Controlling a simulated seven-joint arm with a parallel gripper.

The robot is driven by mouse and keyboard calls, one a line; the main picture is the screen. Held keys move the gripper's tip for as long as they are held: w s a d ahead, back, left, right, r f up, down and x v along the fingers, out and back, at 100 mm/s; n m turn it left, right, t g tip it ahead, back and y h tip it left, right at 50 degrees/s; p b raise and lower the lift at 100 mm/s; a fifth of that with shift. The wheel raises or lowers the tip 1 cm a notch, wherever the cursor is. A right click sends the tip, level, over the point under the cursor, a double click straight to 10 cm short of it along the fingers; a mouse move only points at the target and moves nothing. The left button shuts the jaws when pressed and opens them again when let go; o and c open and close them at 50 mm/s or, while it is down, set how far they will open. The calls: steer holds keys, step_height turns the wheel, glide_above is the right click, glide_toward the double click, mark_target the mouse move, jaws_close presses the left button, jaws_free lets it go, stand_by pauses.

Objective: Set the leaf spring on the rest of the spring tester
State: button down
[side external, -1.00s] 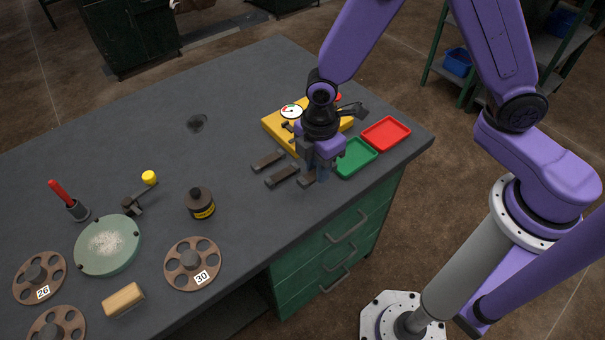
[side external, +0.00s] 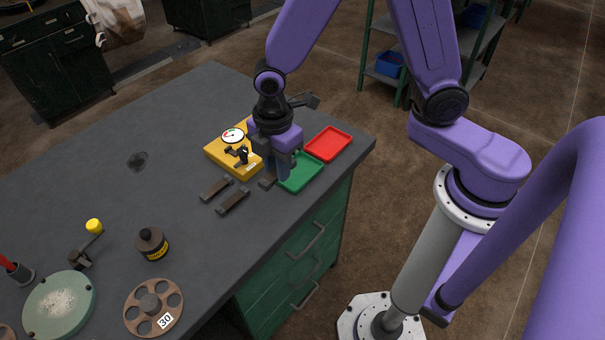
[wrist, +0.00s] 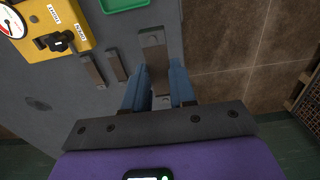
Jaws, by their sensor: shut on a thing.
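The spring tester (side external: 217,158) is a yellow block with a round dial and dark fittings. It stands left of my gripper (side external: 279,177) in the side view and shows at the upper left in the wrist view (wrist: 85,37). I cannot make out its rest clearly. My gripper (wrist: 158,66) is shut on a dark flat leaf spring (wrist: 153,42), which sticks out past the blue fingertips; its end also shows in the side view (side external: 266,182). It appears slightly above the bench. Two similar leaf springs (side external: 216,188) (side external: 233,201) lie side by side on the bench left of it.
A green tray (side external: 316,176) and a red tray (side external: 345,143) sit right of my gripper near the bench edge.

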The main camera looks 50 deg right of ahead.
steer(key=w+d, duration=0.2)
steer(key=w, duration=0.8)
glide_toward(242, 134)
steer(key=s+a+r, duration=0.1)
steer(key=s+a, duration=0.2)
steer(key=s, duration=0.1)
steer(key=shift+a+f, duration=0.1)
steer(key=shift+f, duration=3.3)
steer(key=c, duration=0.8)
jaws_free()
steer(key=shift+c, duration=0.2)
